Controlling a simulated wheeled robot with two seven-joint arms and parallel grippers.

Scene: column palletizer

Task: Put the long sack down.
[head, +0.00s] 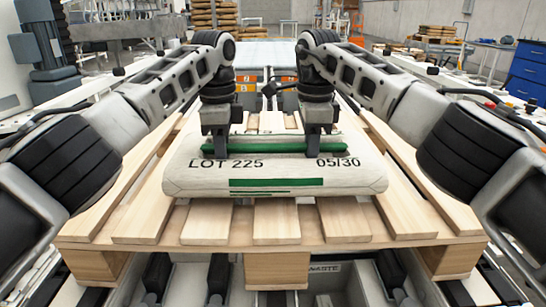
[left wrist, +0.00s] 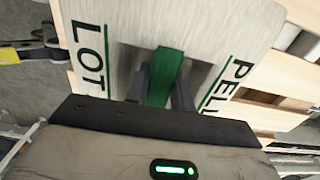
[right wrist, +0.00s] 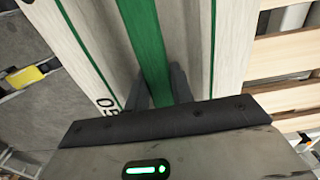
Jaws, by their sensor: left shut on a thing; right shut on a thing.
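The long sack (head: 275,178) is off-white with a green stripe and the print "LOT 225" and "05/30". It lies level over the middle of the wooden pallet (head: 273,221); I cannot tell whether it touches the slats. A green ridge runs along its top. My left gripper (head: 221,152) is shut on the ridge near the left end, and my right gripper (head: 313,150) is shut on it near the right end. The green ridge between the fingers also shows in the left wrist view (left wrist: 166,78) and in the right wrist view (right wrist: 148,60).
Bare slats show in front of the sack and at both sides. Behind the pallet is a conveyor (head: 262,52) with orange parts below. A blue cabinet (head: 528,74) stands at the right, and stacked pallets (head: 214,14) stand at the back.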

